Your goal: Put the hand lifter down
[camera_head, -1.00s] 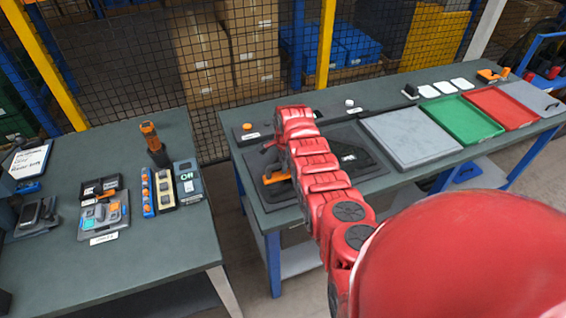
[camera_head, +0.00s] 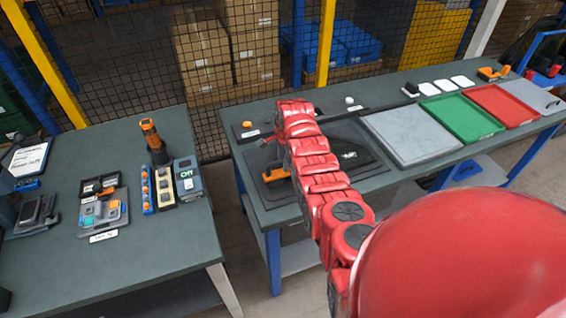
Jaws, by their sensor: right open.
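The hand lifter (camera_head: 277,174), orange and black, lies on the dark mat (camera_head: 366,170) at the left end of the long bench. My red right arm passes in front of the mat and hides part of it. My right gripper (camera_head: 266,144), dark and small in the picture, is at the far end of that arm, just above the hand lifter. It is open and partly hidden by the arm, so I cannot tell whether its fingers still touch the lifter. My left gripper is not in view.
A grey slab (camera_head: 411,134), a green tray (camera_head: 462,119) and a red tray (camera_head: 503,106) lie along the bench to the right. A second table (camera_head: 150,255) at the left holds a black-and-orange tool (camera_head: 154,143) and small devices. A mesh fence stands behind.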

